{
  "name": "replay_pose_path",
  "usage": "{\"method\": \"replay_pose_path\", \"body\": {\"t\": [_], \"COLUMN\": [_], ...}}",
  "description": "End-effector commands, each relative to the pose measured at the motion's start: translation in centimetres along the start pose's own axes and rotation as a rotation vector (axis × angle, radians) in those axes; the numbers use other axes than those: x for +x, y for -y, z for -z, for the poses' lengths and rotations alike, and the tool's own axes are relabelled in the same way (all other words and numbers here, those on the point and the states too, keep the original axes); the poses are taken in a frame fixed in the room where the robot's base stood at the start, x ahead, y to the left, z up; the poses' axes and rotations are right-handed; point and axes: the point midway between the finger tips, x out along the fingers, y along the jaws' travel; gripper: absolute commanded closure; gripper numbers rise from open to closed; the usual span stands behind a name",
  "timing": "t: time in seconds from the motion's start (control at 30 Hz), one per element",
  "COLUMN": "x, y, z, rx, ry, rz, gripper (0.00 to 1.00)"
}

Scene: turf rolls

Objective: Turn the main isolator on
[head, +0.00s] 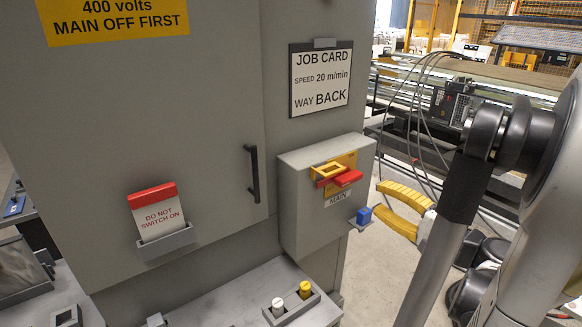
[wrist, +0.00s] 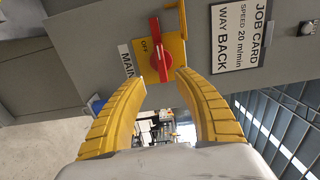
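The main isolator is a grey box (head: 306,212) on the cabinet side, with a "MAIN" label. Its red handle (head: 348,178) sits on a yellow plate; the handle also shows in the wrist view (wrist: 160,50). The handle lies level, with "OFF" printed beside it. My gripper (head: 379,198) is open and empty, just right of the box in the head view. In the wrist view its yellow fingertips (wrist: 162,76) are spread either side of the handle's near end; I cannot tell whether they touch it. A yellow hasp-like frame (head: 327,170) stands beside the handle.
A blue block (head: 363,216) sits on a small bracket at the box's right side. A red-topped "DO NOT SWITCH ON" card (head: 157,211) stands in a door holder. A job card (head: 320,78) hangs above the box. White and yellow knobs (head: 305,290) are below.

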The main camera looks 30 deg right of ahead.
Motion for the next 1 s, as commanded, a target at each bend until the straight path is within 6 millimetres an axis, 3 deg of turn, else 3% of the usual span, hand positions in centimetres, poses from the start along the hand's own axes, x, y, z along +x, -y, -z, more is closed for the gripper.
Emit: {"method": "replay_pose_path", "body": {"t": [0.17,0.4,0.6,1.0], "x": [1.6,6.5,9.5,10.6], "y": [0.0,0.0,0.1,0.2], "z": [0.1,0.1,0.1,0.2], "rx": [0.002,0.002,0.002,0.002], "ry": [0.0,0.001,-0.001,-0.004], "rz": [0.011,0.009,0.008,0.008], "gripper": [0.62,0.62,0.62,0.62]}}
